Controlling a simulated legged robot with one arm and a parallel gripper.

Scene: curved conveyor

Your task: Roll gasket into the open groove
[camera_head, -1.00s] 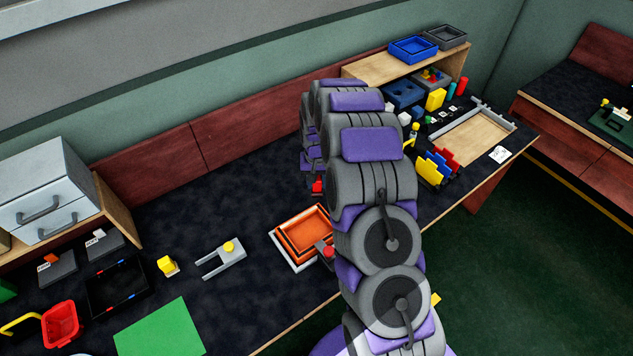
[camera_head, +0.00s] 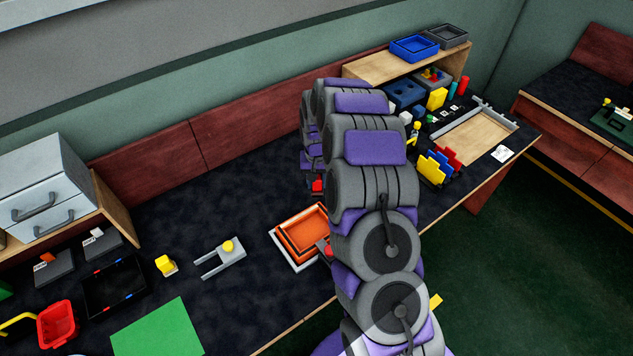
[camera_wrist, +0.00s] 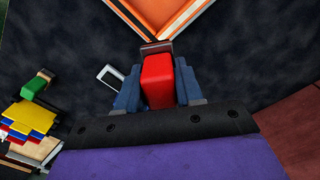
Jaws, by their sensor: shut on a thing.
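My gripper (camera_wrist: 158,68) is shut on a red block-shaped tool (camera_wrist: 157,84) with a grey end piece, seen in the wrist view. The tool's end is close to the corner of an orange tray (camera_wrist: 160,12); I cannot tell whether they touch. In the head view the orange tray (camera_head: 297,228) sits in a pale frame on the dark table, partly hidden by my arm. A small bit of red (camera_head: 318,186) shows beside my arm. A dark line runs along the tray's edge in the wrist view; I cannot make out the gasket or groove for certain.
A grey forked stand (camera_head: 222,262) with a yellow knob is left of the tray. A black bin (camera_head: 113,290) and green sheet (camera_head: 158,328) lie further left. Yellow, blue and red plates (camera_head: 438,168) stand to the right. Dark table is clear behind the tray.

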